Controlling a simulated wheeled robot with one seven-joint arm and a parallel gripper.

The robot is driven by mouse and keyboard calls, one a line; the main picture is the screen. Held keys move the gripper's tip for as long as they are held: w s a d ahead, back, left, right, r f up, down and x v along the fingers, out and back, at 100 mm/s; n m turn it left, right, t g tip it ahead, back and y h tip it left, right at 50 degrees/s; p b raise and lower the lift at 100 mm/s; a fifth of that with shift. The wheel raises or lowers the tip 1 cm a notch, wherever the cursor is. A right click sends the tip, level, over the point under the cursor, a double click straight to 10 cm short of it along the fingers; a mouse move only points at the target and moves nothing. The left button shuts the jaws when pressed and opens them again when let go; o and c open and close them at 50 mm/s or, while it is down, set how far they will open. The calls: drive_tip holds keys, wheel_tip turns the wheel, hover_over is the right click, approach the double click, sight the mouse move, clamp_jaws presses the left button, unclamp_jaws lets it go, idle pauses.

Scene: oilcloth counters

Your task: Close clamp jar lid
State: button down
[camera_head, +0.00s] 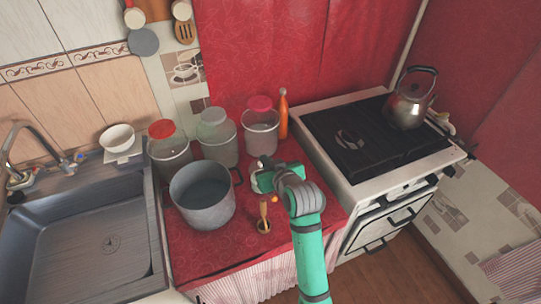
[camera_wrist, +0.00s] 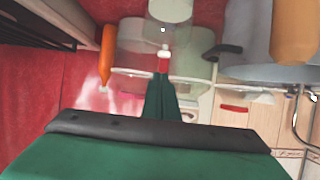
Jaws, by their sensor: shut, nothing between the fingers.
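Three clear glass jars stand in a row at the back of the red counter in the head view: a red-lidded jar (camera_head: 170,155), a grey-lidded jar (camera_head: 219,150) and a pink-lidded jar (camera_head: 261,138). My gripper (camera_head: 258,166) is in front of the pink-lidded jar, shut and empty. In the wrist view, which looks upside down, its fingertips (camera_wrist: 163,58) overlap blurred clear glass. I cannot tell whether they touch it. The clamps are too small to make out, and I cannot tell how each lid sits.
A large grey pot (camera_head: 202,205) stands left of my gripper. A small wooden-handled item (camera_head: 264,222) stands in front. An orange bottle (camera_head: 283,115) is right of the jars. The stove (camera_head: 352,180) with a kettle (camera_head: 407,105) is right, the sink (camera_head: 85,245) left.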

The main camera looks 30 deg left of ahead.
drive_tip(key=shift+s+d+f, duration=0.25)
drive_tip(key=shift+d+f, duration=0.05)
drive_tip(key=shift+f, duration=0.2)
drive_tip(key=shift+s+d+f, duration=0.2)
drive_tip(key=shift+d+f, duration=0.05)
drive_tip(key=shift+f, duration=0.3)
drive_tip(key=shift+s+d+f, duration=0.25)
drive_tip(key=shift+d+f, duration=0.05)
drive_tip(key=shift+f, duration=0.2)
drive_tip(key=s+d, duration=0.5)
drive_tip(key=d, duration=0.2)
drive_tip(key=shift+s+d+r, duration=0.3)
drive_tip(key=shift+s+d, duration=0.05)
drive_tip(key=shift+f, duration=0.1)
